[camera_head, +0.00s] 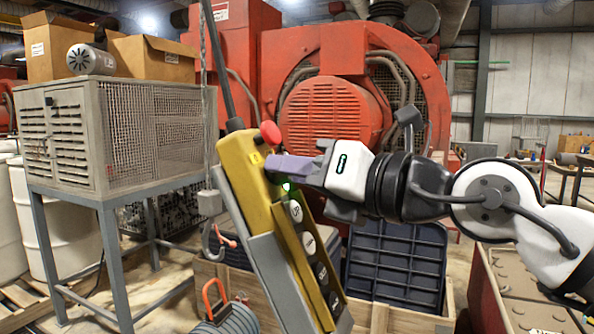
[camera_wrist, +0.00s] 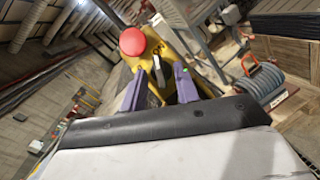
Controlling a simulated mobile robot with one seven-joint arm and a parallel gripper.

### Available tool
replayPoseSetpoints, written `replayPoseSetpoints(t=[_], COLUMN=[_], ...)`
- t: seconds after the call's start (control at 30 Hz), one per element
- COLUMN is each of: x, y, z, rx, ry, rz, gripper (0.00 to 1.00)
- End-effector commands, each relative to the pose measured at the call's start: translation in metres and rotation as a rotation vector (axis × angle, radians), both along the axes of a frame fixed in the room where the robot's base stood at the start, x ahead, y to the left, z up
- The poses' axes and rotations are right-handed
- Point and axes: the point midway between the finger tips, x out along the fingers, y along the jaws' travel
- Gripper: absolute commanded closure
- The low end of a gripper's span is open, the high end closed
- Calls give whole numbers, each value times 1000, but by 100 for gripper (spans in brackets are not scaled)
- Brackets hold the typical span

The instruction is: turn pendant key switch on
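The yellow pendant (camera_head: 240,165) hangs tilted from a cable in the head view, with a red mushroom button (camera_head: 270,132) at its top and several round buttons down its face. A green light glows beside my gripper. In the wrist view the red button (camera_wrist: 132,41) stands at the pendant's upper end. A small grey key-like piece (camera_wrist: 158,72) shows on the pendant between my purple fingers. My gripper (camera_head: 272,163) is at the pendant's upper part, just below the red button. Its fingers are apart, one on each side of the key; contact is not clear. In the head view the key is hidden.
A grey mesh cabinet (camera_head: 150,130) with cardboard boxes stands at left. A large red machine (camera_head: 330,110) is behind the pendant. Below are a wooden crate (camera_head: 400,318) with dark blue bins (camera_head: 395,265) and a cable reel (camera_head: 228,318).

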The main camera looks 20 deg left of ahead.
Motion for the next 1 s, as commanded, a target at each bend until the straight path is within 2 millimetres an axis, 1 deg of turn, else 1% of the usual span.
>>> replayPoseSetpoints(t=[0.17,0.27,0.37,0.6,0.7,0.8,0.9,1.0], x=[0,-3,-7,-23,-29,-33,-36,-38], y=[-2,-11,-28,-82,-101,-116,-126,-131], z=[-1,-1,-2,-1,-1,0,0,0], rx=[0,2,3,5,4,3,1,1], ry=[0,0,-1,0,0,-1,1,0], rz=[0,-1,-3,-4,-3,-1,0,0], gripper=[69,69,69,69,69,69,69,69])
